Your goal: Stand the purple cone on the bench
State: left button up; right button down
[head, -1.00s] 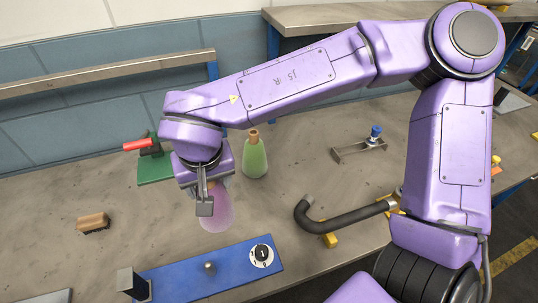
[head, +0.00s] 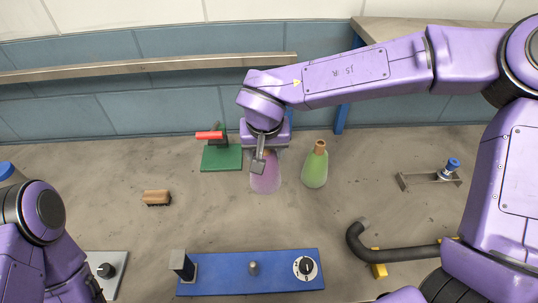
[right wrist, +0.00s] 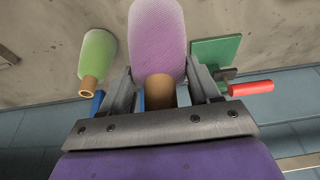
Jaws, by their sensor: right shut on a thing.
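The purple cone (head: 265,180) is upright, wide end down, to the left of the green cone (head: 315,168). My right gripper (head: 260,158) is above it and shut on its narrow brown top. In the right wrist view the gripper's fingers flank the brown tip (right wrist: 160,92), and the pinkish-purple body (right wrist: 158,40) extends away from them. The cone's lower end is close to the bench (head: 335,215); I cannot tell whether it touches. My left arm shows at the left edge, but its gripper is out of view.
A blue panel (head: 225,272) with a knob lies in front. A brush (head: 157,197) lies left, a bent black pipe (head: 390,253) right. Bare bench lies between cone and panel.

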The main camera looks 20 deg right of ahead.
jog(key=w+d+f, duration=0.1)
jog(key=w+f, duration=0.4)
jog(key=f, duration=0.3)
jog(key=shift+f, duration=0.25)
jog(key=c, duration=0.7)
grip_release()
jog(key=shift+w+f, duration=0.6)
jog(key=shift+w, duration=0.15)
jog(key=o, duration=0.5)
jog(key=shift+w+d+f, duration=0.1)
jog(key=shift+w, duration=0.05)
jog(key=shift+c, duration=0.2)
pick_arm(q)
jog(key=shift+w+a+f, duration=0.1)
jog(key=shift+w+f, duration=0.15)
jog(key=shift+w, duration=0.6)
pick_arm(e)
jog(key=v, duration=1.2)
jog(key=shift+r, duration=0.3)
jog(key=shift+s, duration=0.25)
